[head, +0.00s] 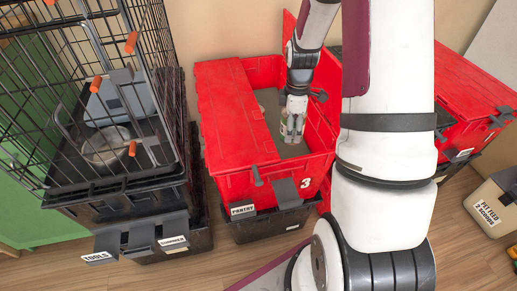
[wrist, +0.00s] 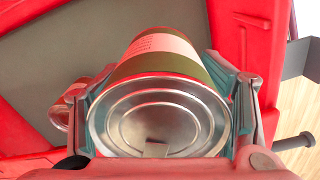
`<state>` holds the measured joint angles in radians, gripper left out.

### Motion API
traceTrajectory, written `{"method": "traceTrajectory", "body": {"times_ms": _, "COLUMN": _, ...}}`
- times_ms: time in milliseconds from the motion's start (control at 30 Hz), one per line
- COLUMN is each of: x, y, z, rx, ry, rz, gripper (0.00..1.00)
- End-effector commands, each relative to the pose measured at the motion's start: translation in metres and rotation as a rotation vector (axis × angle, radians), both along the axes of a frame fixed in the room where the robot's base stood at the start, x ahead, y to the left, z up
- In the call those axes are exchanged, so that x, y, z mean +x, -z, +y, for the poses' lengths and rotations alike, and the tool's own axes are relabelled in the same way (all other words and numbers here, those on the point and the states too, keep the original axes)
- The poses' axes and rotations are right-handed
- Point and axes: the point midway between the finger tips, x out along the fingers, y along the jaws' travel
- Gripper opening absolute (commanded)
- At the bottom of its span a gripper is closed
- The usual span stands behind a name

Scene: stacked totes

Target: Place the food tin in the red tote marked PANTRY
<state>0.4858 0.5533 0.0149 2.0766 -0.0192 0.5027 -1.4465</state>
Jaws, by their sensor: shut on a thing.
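The food tin (wrist: 157,115) has a bare metal end with a pull tab and a green and white label. My gripper (head: 293,128) is shut on it, with a finger on either side in the wrist view. In the head view they are down within the open half of the red tote (head: 235,186), whose front label (head: 242,210) reads PANTRY. The grey tote floor (wrist: 60,62) lies beyond the tin. I cannot tell whether the tin touches it. In the head view my fingers partly hide the tin.
The tote's left lid flap (head: 230,112) is closed. A small clear and reddish object (wrist: 62,112) shows left of the tin in the wrist view. A wire cage (head: 92,95) stands left on a black TOOLS tote. Another red tote (head: 470,88) is at right.

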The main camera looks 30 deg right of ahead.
Motion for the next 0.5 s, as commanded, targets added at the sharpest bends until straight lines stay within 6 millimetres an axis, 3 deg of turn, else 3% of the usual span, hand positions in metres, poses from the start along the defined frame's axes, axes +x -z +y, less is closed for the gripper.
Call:
{"method": "traceTrajectory", "body": {"times_ms": 33, "x": -0.002, "y": 0.012, "z": -0.003, "rx": 0.0, "ry": -0.016, "rz": -0.002, "gripper": 0.22}}
{"method": "traceTrajectory", "body": {"times_ms": 367, "x": -0.009, "y": 0.037, "z": -0.009, "rx": 0.0, "ry": -0.067, "rz": 0.0, "gripper": 0.22}}
{"method": "traceTrajectory", "body": {"times_ms": 500, "x": -0.009, "y": 0.06, "z": -0.009, "rx": 0.001, "ry": -0.067, "rz": 0.001, "gripper": 0.21}}
